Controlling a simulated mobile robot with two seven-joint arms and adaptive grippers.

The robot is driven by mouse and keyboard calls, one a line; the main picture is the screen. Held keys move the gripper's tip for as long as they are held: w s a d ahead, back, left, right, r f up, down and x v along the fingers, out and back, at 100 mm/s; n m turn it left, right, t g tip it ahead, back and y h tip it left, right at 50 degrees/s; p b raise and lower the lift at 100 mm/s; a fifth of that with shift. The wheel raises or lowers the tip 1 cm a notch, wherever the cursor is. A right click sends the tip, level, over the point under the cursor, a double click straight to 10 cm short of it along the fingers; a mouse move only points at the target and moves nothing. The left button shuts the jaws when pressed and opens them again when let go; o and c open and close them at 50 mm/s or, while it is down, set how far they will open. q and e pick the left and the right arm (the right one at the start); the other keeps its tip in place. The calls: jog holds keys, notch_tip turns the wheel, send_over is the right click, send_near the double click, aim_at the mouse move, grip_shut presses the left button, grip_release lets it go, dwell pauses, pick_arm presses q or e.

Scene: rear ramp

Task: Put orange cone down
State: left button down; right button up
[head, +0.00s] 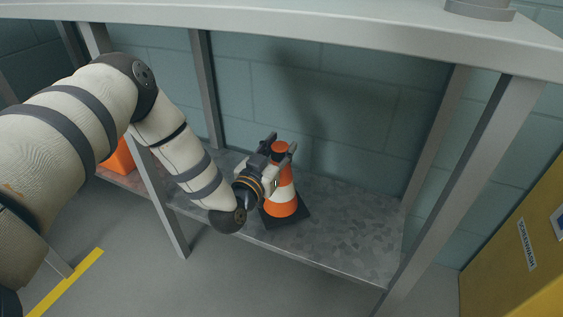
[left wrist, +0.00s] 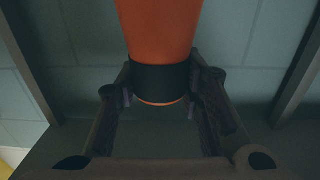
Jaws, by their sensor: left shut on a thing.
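The orange cone (head: 283,202) has a white band and a black square base. It stands upright on the grey lower shelf (head: 345,228), and its base appears to rest on the shelf surface. My left gripper (head: 280,152) is shut on the upper part of the cone, just below its tip. In the left wrist view the orange cone (left wrist: 160,30) comes in from the top, with a dark band around it between the two fingers of my left gripper (left wrist: 160,85). The base is out of sight in that view. My right gripper is not in view.
A grey upper shelf (head: 300,25) runs above, with metal posts (head: 203,90) holding the rack. An orange object (head: 120,158) sits further left on the lower shelf. A yellow cabinet (head: 515,250) stands at the right. The shelf right of the cone is clear.

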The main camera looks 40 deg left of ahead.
pick_arm(q)
jog(key=shift+w+f+b, duration=0.2)
jog(key=shift+f+b, duration=0.45)
jog(key=shift+f, duration=1.05)
jog(key=shift+f, duration=0.1)
jog(key=c, duration=1.1)
grip_release()
